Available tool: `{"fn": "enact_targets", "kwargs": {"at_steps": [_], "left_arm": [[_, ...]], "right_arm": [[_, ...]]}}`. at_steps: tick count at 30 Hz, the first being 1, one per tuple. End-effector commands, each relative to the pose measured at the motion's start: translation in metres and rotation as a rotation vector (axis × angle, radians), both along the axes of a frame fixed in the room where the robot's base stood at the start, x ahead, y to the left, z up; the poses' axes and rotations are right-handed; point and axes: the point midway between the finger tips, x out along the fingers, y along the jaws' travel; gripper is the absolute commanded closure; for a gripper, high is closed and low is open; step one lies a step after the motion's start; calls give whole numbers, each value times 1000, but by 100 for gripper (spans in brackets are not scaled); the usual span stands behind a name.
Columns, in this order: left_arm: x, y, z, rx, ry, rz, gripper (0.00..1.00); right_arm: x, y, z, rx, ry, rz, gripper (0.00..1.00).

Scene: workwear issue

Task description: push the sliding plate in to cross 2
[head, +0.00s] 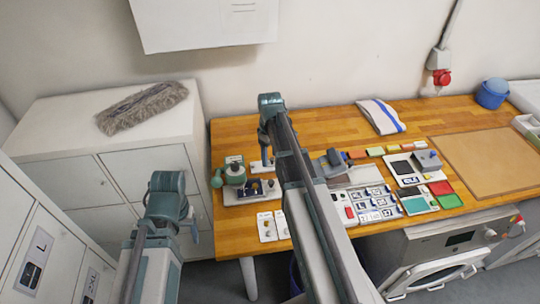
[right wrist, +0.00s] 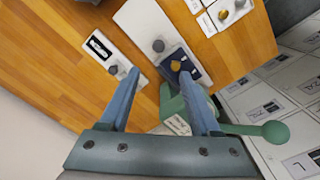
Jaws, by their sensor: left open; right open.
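My right gripper (right wrist: 160,74) is open, with nothing between its fingers. In the head view the right gripper (head: 266,160) hangs over the left part of the wooden table. Below the fingers is a pale fixture (right wrist: 143,22) with a dark blue plate (right wrist: 202,68) carrying a brass knob (right wrist: 176,66). I cannot tell for certain which part is the sliding plate, and no cross marks are readable.
A green device with a ball-ended lever (right wrist: 268,131) stands close to the right finger. A white card with a slot (right wrist: 99,45) lies near the other finger. Cards, coloured blocks and trays crowd the table (head: 320,115) to the right; its back strip is mostly clear.

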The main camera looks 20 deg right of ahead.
Motion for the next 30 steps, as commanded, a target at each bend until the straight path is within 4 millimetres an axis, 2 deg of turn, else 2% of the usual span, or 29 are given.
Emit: {"fn": "enact_targets", "kwargs": {"at_steps": [2,6,12,22,30], "left_arm": [[0,0,-3,0,0,0,31],[0,0,-16,1,0,-3,31],[0,0,-27,1,0,-6,31],[0,0,-30,1,0,-7,31],[0,0,-50,2,0,-10,31]], "right_arm": [[-7,-3,-3,17,-18,0,37],[-33,-17,-13,103,-127,0,37],[-54,-33,-14,189,-293,-1,37],[-52,-36,-13,206,-336,0,37],[-46,-32,-33,205,-335,2,37]]}}
